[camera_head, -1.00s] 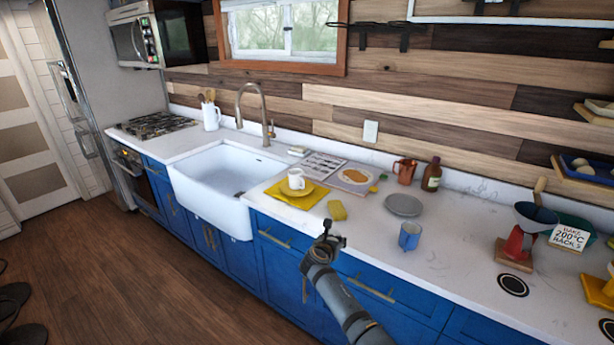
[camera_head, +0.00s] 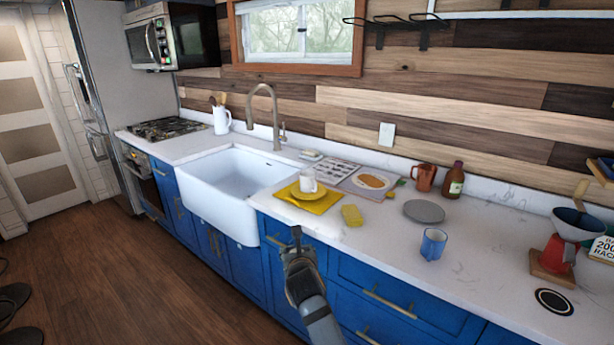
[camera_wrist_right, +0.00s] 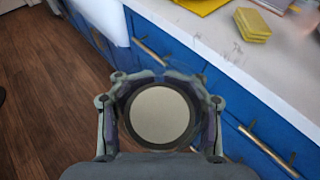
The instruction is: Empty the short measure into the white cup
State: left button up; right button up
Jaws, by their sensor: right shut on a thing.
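The white cup (camera_head: 308,181) stands upright on a yellow saucer (camera_head: 289,193), which lies on a yellow cloth (camera_head: 324,206) on the counter just right of the sink. My right gripper (camera_head: 296,238) is in front of the counter edge, below and nearer than the cup. In the right wrist view my right gripper (camera_wrist_right: 163,78) is shut around a round, dark-rimmed vessel, which I take as the short measure (camera_wrist_right: 160,114). A flat beige surface shows inside it; I cannot tell whether this is contents or its bottom. The cup is outside the wrist view. My left gripper is not in view.
A yellow sponge (camera_head: 352,215) lies right of the cloth. A blue cup (camera_head: 433,243), grey plate (camera_head: 424,212), copper mug (camera_head: 425,178) and brown bottle (camera_head: 453,180) stand farther right. The sink (camera_head: 235,170) is left. The counter edge and blue drawers (camera_head: 385,305) are close to my arm.

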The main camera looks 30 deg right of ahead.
aim_at(308, 183)
jog(key=i+l, duration=0.4)
jog(key=i, duration=0.2)
jog(key=i+l, duration=0.45)
jog(key=i, duration=0.2)
